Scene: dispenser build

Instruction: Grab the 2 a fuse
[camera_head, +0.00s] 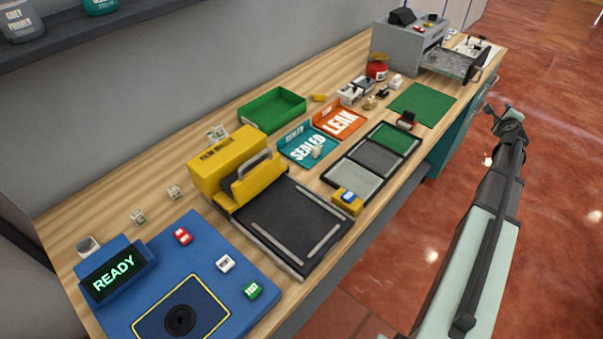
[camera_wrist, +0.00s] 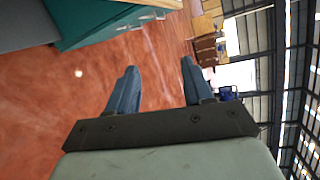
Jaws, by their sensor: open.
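I cannot tell which thing is the 2 A fuse; the labels on the small parts are too small to read. Several small parts, such as a white block (camera_head: 350,93), lie behind the green mat (camera_head: 422,101) in the head view. Small pale cubes (camera_head: 174,192) lie along the back of the bench. My gripper (camera_head: 508,113) is off the front edge of the bench, over the floor at the right. In the wrist view my gripper (camera_wrist: 158,68) has its two blue fingers wide apart with nothing between them.
The bench holds a blue unit reading READY (camera_head: 113,273), a yellow film sealer (camera_head: 225,163), a green tray (camera_head: 272,111), a teal SEALED tray (camera_head: 300,146), an orange LEAK tray (camera_head: 340,121), a dark three-panel tray (camera_head: 351,158) and a grey machine (camera_head: 408,47). The floor (camera_head: 555,190) is clear.

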